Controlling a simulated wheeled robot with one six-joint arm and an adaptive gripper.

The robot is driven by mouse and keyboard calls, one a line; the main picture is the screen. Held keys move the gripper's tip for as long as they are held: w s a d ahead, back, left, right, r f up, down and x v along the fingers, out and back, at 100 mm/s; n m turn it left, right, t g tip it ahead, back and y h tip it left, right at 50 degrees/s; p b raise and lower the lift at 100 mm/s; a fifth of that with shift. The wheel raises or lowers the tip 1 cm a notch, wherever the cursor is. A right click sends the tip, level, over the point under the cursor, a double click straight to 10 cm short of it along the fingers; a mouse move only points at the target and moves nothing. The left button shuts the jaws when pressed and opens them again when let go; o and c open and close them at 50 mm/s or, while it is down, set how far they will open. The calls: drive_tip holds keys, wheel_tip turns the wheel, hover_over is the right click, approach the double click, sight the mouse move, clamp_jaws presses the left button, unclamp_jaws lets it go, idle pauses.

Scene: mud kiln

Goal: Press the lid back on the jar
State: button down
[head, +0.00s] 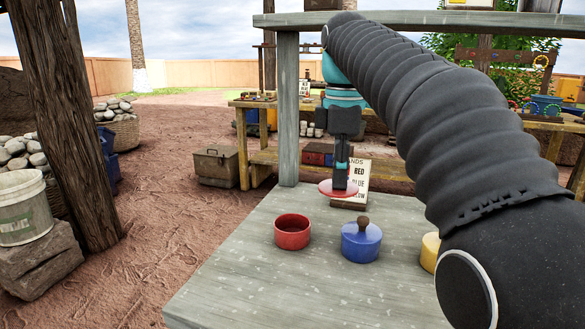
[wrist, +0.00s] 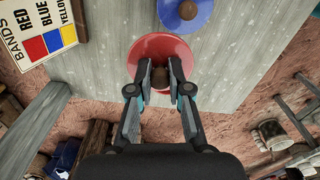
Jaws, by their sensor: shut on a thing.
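My gripper (head: 342,180) points down and is shut on the brown knob of a red lid (head: 324,188), held level above the grey plank table. In the wrist view both fingers (wrist: 159,72) close on the knob, with the red lid (wrist: 150,46) around it. An open red jar (head: 292,235) stands upright on the table, in front of and left of the lid. It is apart from the lid and I cannot make it out in the wrist view.
A blue jar (head: 361,243) with its lid on stands right of the red jar and shows in the wrist view (wrist: 198,16). A yellow jar (head: 430,250) is partly hidden by my arm. A bands sign (head: 360,174) and a post (head: 288,110) stand behind the lid.

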drive_tip(key=a+n, duration=0.5)
drive_tip(key=a, duration=0.4)
drive_tip(key=shift+w+d+f+b, duration=0.15)
drive_tip(key=shift+f+b, duration=0.3)
drive_tip(key=shift+f, duration=1.15)
drive_tip(key=shift+s+d+f+b, duration=0.1)
drive_tip(key=shift+f+b, duration=0.3)
drive_tip(key=shift+f, duration=1.2)
drive_tip(key=shift+p, duration=0.55)
drive_tip(key=shift+d+f+p, duration=0.1)
drive_tip(key=shift+f+p, duration=0.05)
drive_tip(key=shift+p, duration=0.25)
drive_tip(key=c, duration=1)
unclamp_jaws()
drive_tip(key=shift+o, duration=0.2)
drive_tip(key=o, duration=0.4)
